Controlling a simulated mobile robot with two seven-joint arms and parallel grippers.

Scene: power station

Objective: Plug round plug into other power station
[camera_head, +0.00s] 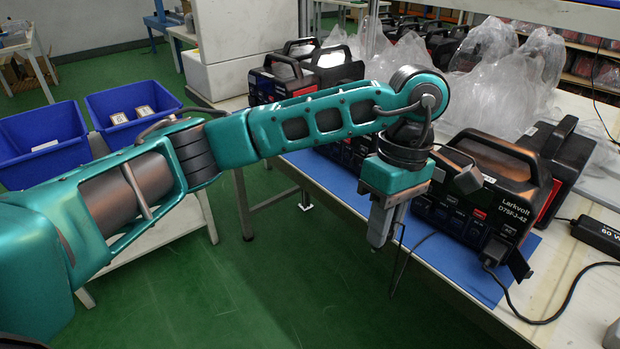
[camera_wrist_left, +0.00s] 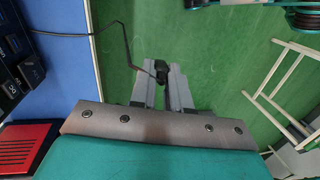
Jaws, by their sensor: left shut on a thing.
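My left gripper (camera_head: 380,240) points down beyond the table's front edge, over the green floor, left of the nearest power station. In the left wrist view it is shut on a small black plug (camera_wrist_left: 160,70) at the fingertips. The plug's thin black cable (camera_wrist_left: 122,38) loops up and runs left toward a station. The plug's face cannot be made out. The black power station (camera_head: 490,205) labelled Larkvolt stands on the blue mat, its socket panel facing the front edge. A black connector (camera_head: 495,251) sits at its lower right corner. My right gripper is not in view.
More power stations (camera_head: 300,75) line the table behind my arm, and another (camera_head: 563,150) stands behind the labelled one. Clear plastic bags (camera_head: 500,80) lie at the back. A black adapter (camera_head: 598,237) with cable lies right. Blue bins (camera_head: 130,108) stand left.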

